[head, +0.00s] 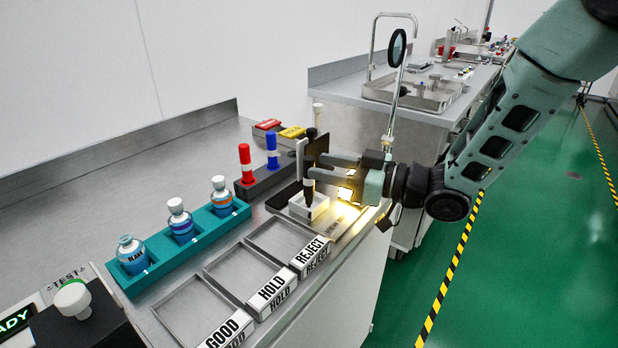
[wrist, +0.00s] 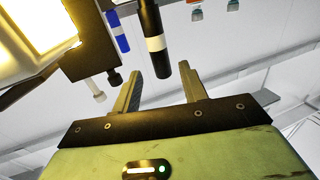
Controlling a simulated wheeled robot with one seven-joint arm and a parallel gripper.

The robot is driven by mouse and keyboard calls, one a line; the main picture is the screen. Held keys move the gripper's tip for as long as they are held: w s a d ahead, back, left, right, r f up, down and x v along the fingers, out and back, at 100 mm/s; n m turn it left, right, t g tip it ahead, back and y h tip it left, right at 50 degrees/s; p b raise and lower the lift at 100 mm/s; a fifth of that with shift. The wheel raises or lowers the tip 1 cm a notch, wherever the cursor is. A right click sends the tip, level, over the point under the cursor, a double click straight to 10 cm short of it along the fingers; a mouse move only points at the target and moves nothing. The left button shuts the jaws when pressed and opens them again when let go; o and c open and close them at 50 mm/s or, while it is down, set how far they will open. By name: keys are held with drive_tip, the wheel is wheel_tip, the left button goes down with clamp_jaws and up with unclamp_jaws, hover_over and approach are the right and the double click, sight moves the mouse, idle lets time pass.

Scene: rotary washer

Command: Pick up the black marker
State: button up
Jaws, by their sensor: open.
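The black marker (head: 310,150) stands upright in a small white block (head: 309,208) near the front edge of the steel bench. In the wrist view the marker (wrist: 152,32) is dark with a white band, and its end shows between the two fingers. My gripper (head: 314,169) comes in from the right, level, with its open fingers at the marker's height. In the wrist view my gripper (wrist: 160,88) has a gap on each side of the marker. I cannot tell whether a finger touches it. Part of the marker is hidden by a finger in the head view.
A red marker (head: 245,163) and a blue marker (head: 272,150) stand in a dark rack to the left. A teal rack (head: 190,257) holds bottles. Trays labelled GOOD, HOLD and REJECT (head: 311,257) lie in front. A lit panel (head: 345,195) sits under my gripper.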

sight(314, 163)
drive_tip(key=shift+x, duration=1.95)
drive_tip(key=shift+s+r, duration=0.1)
drive_tip(key=shift+s, duration=0.05)
clamp_jaws()
drive_tip(key=shift+r, duration=0.1)
